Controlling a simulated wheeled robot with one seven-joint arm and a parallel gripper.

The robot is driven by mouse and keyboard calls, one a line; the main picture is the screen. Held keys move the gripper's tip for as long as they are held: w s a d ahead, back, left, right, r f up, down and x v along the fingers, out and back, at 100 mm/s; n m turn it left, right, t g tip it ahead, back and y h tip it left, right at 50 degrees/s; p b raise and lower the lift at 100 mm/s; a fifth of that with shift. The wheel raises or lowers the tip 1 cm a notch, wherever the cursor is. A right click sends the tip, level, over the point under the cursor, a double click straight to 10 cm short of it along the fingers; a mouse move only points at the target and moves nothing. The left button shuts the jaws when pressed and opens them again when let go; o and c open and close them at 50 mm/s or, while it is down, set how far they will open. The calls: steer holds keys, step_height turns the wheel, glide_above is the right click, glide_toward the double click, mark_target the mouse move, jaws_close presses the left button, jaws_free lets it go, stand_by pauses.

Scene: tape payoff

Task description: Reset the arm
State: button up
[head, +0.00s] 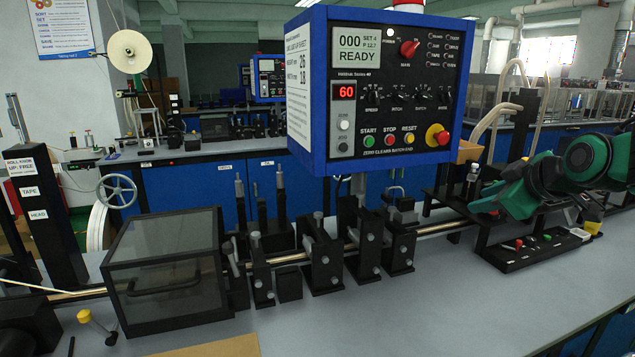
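A green and black jointed arm (590,155) comes in from the right edge and looks like mine. It is bent over the right part of the bench, above a black tray of small parts (535,250). I make out no gripper fingers at its end, so what my gripper holds, if anything, cannot be seen.
A blue control box (317,150) reading "READY" and "60" hangs over the bench (400,315). Below it, black clamp blocks (322,262) line a metal rod beside a clear-sided black box (165,270). A white reel (130,51) stands back left. The bench's front right is clear.

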steer(key=s+d+f+m+g, duration=0.1)
steer(key=s+f+m+g, duration=0.2)
steer(key=s, duration=0.7)
steer(key=s+d+f+m+g, duration=0.2)
steer(key=s+f+m+g, duration=0.2)
steer(key=s+f+m, duration=0.3)
steer(key=s+d+f+m+g, duration=0.2)
steer(key=s+f+m+g, duration=0.2)
steer(key=s, duration=1)
step_height(320, 180, down, 3)
steer(key=shift+s+f+m+h, duration=0.15)
steer(key=shift+s+m+h, duration=0.05)
steer(key=shift+m+h, duration=0.25)
steer(key=shift+w+f, duration=0.25)
steer(key=shift+w, duration=0.4)
